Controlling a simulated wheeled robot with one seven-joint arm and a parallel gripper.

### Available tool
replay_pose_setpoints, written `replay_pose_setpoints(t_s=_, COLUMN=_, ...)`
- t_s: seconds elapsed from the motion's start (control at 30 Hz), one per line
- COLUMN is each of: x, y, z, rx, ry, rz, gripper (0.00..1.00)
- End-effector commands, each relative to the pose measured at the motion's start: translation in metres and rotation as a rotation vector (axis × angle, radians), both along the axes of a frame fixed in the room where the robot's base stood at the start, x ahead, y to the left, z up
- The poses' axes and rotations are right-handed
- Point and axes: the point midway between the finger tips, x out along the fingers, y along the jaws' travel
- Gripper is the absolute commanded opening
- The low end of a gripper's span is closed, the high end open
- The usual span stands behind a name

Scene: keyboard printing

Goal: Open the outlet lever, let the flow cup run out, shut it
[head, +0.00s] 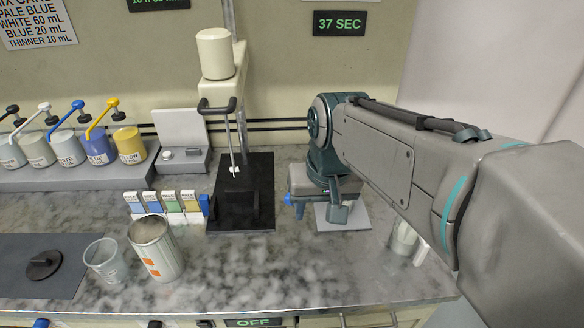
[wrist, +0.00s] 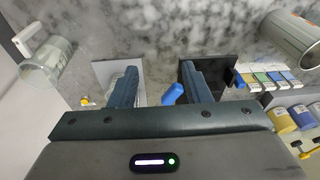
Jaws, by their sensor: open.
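My gripper (head: 320,212) hangs over a pale base plate (head: 352,217) right of the black stand in the head view. Its fingers are apart with nothing held. A blue lever knob (head: 288,200) shows just left of the fingers. In the wrist view the blue lever knob (wrist: 172,93) lies between my open fingers (wrist: 160,70), nearer the right one. I cannot tell whether it touches. The flow cup is mostly hidden behind my gripper and arm, so its level and any outflow cannot be seen.
The black mixing stand (head: 262,175) is close left of my gripper. Sample cards (head: 160,203), a metal can (head: 157,250) and a clear cup (head: 104,262) are further left. A clear jug (wrist: 48,62) stands on the other side. A wall display (head: 339,23) reads 37 SEC.

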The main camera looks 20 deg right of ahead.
Motion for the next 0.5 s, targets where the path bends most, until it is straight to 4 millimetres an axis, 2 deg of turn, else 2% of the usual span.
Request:
replay_pose_setpoints(t_s=0.03, x=0.015, y=-0.003, z=0.008, rx=0.020, ry=0.037, rz=-0.044, gripper=0.44)
replay_pose_setpoints(t_s=0.2, x=0.057, y=-0.011, z=0.029, rx=0.081, ry=0.156, rz=-0.188, gripper=0.44)
replay_pose_setpoints(t_s=0.5, x=0.131, y=-0.024, z=0.046, rx=0.160, ry=0.370, rz=-0.412, gripper=0.44)
